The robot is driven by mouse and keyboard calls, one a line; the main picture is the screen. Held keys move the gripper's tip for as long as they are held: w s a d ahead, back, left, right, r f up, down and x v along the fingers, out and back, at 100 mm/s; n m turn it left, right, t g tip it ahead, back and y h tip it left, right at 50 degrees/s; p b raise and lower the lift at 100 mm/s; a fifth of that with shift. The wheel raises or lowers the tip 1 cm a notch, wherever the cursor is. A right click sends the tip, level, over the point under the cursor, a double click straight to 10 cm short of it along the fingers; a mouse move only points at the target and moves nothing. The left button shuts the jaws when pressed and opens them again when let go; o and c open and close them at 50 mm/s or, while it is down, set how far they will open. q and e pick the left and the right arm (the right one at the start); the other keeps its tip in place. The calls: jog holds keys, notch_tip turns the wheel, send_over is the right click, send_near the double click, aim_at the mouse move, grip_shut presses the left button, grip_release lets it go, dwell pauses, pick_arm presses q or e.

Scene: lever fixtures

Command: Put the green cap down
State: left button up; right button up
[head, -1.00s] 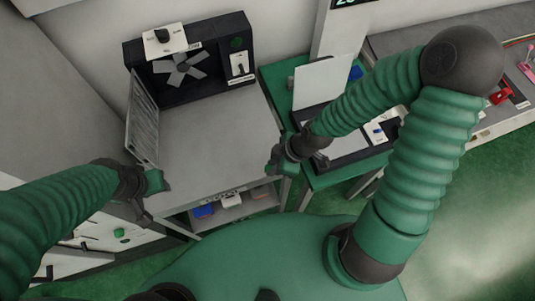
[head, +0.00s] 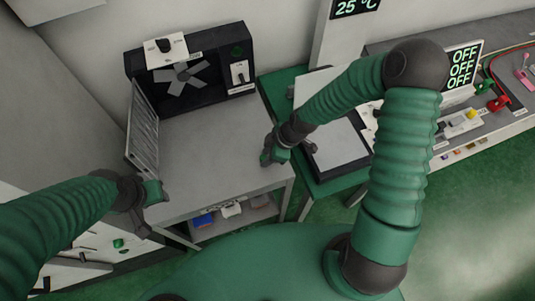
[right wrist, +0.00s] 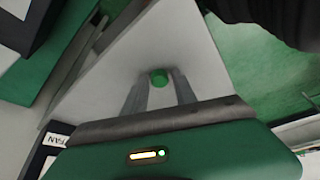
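The small round green cap (right wrist: 159,77) shows in the right wrist view between the fingertips of my right gripper (right wrist: 160,74). The fingers appear closed on its sides, above a pale grey surface. In the head view my right gripper (head: 270,158) is over the right side of the grey table (head: 215,130); the cap cannot be made out there. My left gripper (head: 148,200) is at the table's front left corner, with no object visible in it. Its finger opening is not clear.
A black fan unit (head: 240,45) stands at the table's back, with a mesh panel (head: 142,128) at its left. A green table (head: 320,185) adjoins on the right. A bench with an OFF display (head: 463,65) is farther right. The grey table's middle is clear.

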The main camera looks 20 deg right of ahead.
jog(key=shift+o, duration=0.6)
jog(key=shift+a, duration=0.1)
